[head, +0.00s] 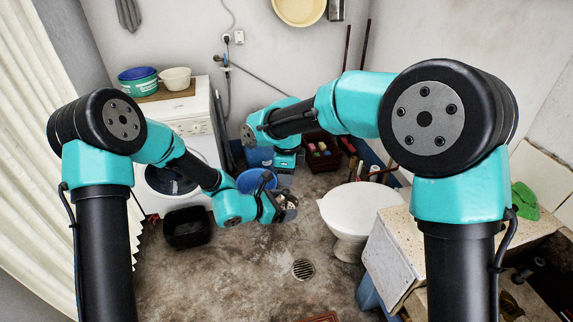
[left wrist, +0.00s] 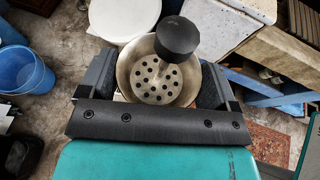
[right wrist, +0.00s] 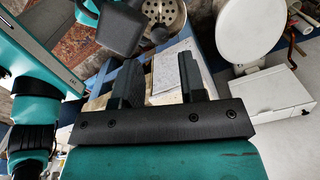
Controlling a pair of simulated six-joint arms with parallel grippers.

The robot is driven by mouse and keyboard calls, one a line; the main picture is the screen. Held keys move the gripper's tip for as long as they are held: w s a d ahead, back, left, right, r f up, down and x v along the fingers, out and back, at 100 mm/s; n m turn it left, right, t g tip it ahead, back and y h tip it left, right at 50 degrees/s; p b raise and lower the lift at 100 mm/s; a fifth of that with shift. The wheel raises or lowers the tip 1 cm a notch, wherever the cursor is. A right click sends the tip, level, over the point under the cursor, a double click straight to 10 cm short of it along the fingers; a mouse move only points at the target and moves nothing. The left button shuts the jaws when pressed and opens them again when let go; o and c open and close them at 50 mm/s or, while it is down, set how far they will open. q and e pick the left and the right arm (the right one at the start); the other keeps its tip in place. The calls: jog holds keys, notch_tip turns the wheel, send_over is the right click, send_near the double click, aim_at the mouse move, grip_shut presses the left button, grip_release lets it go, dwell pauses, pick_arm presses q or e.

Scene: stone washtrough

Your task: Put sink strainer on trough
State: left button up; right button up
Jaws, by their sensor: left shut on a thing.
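My left gripper (head: 284,207) is shut on the sink strainer (left wrist: 160,84), a round metal bowl with dark holes and a black knob. In the left wrist view the bowl sits between the fingers (left wrist: 158,82), its open side towards the camera. The strainer is held in the air over the floor, left of the trough (head: 388,245), and also shows at the top of the right wrist view (right wrist: 160,12). The trough has a speckled stone top and a dark basin at the right. My right gripper (right wrist: 160,68) is open and empty, farther back; its fingertips are unclear in the head view.
A blue bucket (head: 256,182) and black tub (head: 187,227) are on the floor. A green object (head: 524,200) lies on the trough. A washing machine (head: 185,125) stands at left.

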aim_at(286, 191)
notch_tip(286, 191, down, 7)
jog(key=shift+f, duration=0.15)
jog(key=shift+c, duration=0.4)
jog(key=c, duration=0.6)
pick_arm(q)
jog(key=o, duration=0.8)
jog(key=shift+c, duration=0.2)
pick_arm(e)
grip_shut()
pick_arm(q)
jog(key=v, duration=1.2)
jog(key=shift+f, duration=0.15)
